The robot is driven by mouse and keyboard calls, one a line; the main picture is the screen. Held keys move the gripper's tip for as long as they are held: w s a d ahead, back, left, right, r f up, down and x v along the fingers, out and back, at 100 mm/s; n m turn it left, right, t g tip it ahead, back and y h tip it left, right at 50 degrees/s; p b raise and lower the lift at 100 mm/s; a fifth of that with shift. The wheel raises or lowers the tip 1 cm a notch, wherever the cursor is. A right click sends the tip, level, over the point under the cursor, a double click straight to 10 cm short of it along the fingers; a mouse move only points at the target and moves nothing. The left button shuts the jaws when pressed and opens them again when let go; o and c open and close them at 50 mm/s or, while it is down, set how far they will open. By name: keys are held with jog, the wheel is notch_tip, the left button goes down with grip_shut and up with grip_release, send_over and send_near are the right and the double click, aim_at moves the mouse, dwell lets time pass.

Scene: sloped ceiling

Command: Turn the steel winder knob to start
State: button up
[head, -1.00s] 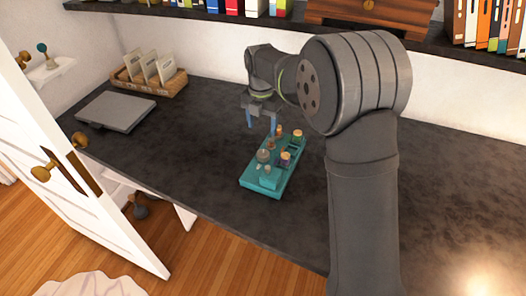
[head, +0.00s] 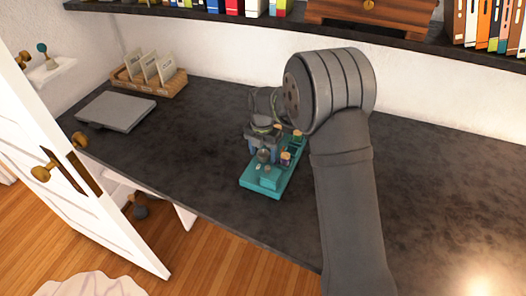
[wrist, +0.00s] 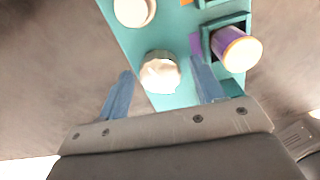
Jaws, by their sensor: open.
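The steel winder knob (wrist: 160,73) is a pale, shiny, faceted round piece on a teal base (wrist: 183,20) in the wrist view. My gripper (wrist: 162,68) is open, with one blue finger on each side of the knob. The left finger stands clear of it; the right finger is nearer, and I cannot tell whether it touches. In the head view my gripper (head: 263,152) is down over the teal base (head: 258,189), and the knob shows as a grey round piece (head: 263,156) by the fingers.
A purple spool with a yellow rim (wrist: 238,48) stands close to my right finger in the wrist view. A round cream piece (wrist: 134,10) is beyond the knob. A grey flat case (head: 115,111) and a card basket (head: 150,82) lie left; the dark counter around is clear.

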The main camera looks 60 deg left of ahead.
jog(key=c, duration=1)
jog(key=shift+o, duration=0.2)
jog(key=shift+m, duration=0.3)
